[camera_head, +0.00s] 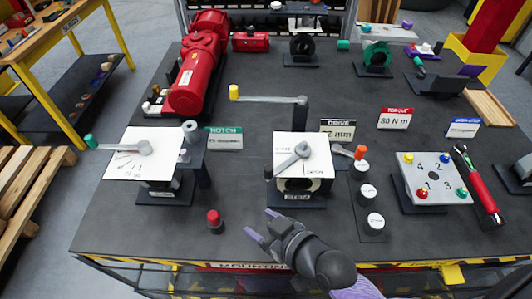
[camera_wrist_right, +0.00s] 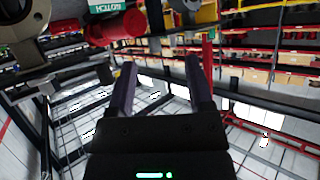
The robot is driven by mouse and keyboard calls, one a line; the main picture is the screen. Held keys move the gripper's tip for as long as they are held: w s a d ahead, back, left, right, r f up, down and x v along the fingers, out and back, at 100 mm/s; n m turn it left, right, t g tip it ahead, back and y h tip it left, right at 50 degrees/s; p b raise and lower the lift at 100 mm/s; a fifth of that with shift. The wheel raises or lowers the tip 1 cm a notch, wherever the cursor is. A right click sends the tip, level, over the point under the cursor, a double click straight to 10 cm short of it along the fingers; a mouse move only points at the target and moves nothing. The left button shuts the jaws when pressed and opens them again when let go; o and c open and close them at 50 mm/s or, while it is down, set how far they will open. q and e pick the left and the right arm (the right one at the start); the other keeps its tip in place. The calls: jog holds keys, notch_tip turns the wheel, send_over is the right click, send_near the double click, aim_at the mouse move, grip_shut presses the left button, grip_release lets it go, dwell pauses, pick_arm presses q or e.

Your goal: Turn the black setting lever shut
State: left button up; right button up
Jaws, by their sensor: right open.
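The setting lever with a black tip (camera_head: 268,173) is in the middle of the table in the head view. Its grey arm (camera_head: 288,162) slants down-left from a round hub over a white marked plate (camera_head: 314,142) on a black stand. My right gripper (camera_head: 258,222) is below and a little left of the lever, near the table's front, with a clear gap between them. Its purple fingers are apart and empty; they also show in the right wrist view (camera_wrist_right: 159,78). I cannot pick out the black lever in the right wrist view. My left gripper is out of view.
A green-tipped lever (camera_head: 91,141) stands left, a yellow-tipped lever (camera_head: 234,92) behind, and an orange-tipped lever (camera_head: 360,152) close right. A red button (camera_head: 214,219) stands left of my right gripper. White-topped cylinders (camera_head: 375,221) stand to the right. The front table strip is mostly clear.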

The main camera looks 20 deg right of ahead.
aim_at(271, 174)
jog(key=w+d+r+m+t+h, duration=0.2)
jog(key=w+d+m+t+h, duration=0.15)
jog(key=d+t, duration=0.25)
jog(key=shift+n+y, duration=0.25)
jog(key=w, duration=0.3)
jog(key=w+a, duration=0.1)
jog(key=w, duration=0.2)
jog(key=w+a, duration=0.1)
jog(key=w, duration=0.2)
jog(key=shift+w+a+f+b, duration=0.1)
jog(key=shift+w+f+b, duration=0.1)
jog(key=shift+w+b, duration=0.15)
grip_shut()
dwell(0.3)
